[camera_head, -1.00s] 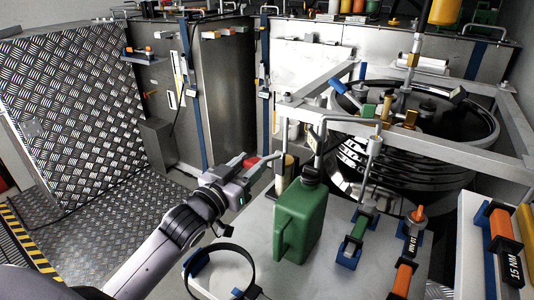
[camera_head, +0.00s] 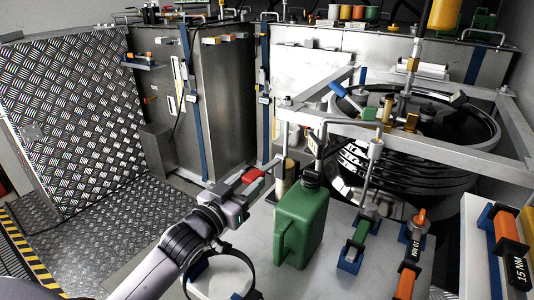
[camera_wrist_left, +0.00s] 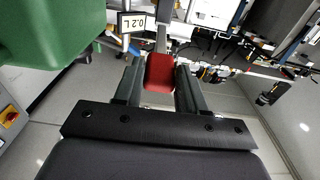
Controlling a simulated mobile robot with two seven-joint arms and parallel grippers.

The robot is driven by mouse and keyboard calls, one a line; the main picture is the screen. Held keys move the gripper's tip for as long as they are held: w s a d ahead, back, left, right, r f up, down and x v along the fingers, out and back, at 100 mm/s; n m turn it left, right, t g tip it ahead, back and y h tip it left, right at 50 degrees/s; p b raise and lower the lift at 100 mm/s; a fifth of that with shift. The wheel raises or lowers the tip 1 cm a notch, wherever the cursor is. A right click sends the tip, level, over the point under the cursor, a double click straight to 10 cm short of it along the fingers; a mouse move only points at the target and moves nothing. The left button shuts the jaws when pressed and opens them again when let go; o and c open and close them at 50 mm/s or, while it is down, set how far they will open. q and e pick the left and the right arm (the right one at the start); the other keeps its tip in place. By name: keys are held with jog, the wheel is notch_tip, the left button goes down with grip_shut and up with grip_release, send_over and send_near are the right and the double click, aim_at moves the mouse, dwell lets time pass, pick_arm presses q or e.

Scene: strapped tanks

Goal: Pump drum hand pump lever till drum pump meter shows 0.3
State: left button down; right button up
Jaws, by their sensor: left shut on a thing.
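My left gripper (camera_head: 250,180) is shut on the red grip of the pump lever (camera_head: 254,174), beside a brass-coloured cylinder (camera_head: 286,178) behind the green can. In the left wrist view the red grip (camera_wrist_left: 160,72) sits between the two dark fingers of my left gripper (camera_wrist_left: 160,85), with a grey lever bar running away from it. The pump meter (camera_wrist_left: 131,22) is a small white display there and reads 0.2 L. The black ribbed drum (camera_head: 415,165) stands at the right under a grey frame. My right gripper is not in view.
A green can (camera_head: 302,222) stands on the light bench top close right of my left gripper. A black ring (camera_head: 218,268) lies near my left forearm. Tall strapped tanks (camera_head: 228,100) are behind. Floor at left is clear.

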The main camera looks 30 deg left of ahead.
pick_arm(q)
jog(key=shift+w+d+r+p, duration=0.1)
jog(key=shift+w+r+p, duration=0.15)
jog(key=shift+r+p, duration=0.5)
jog(key=shift+w+a+r+p, duration=0.1)
jog(key=shift+w+r+p, duration=0.15)
jog(key=shift+r+p, duration=0.4)
jog(key=shift+w+d+r+p, duration=0.1)
jog(key=shift+w+r+p, duration=0.15)
jog(key=shift+r+p, duration=0.5)
jog(key=shift+r, duration=0.1)
jog(key=shift+w+r+p, duration=0.2)
jog(key=shift+r+p, duration=0.1)
jog(key=shift+r, duration=0.2)
jog(key=c, duration=0.5)
grip_release()
jog(key=shift+c, duration=0.2)
jog(key=shift+f, duration=0.15)
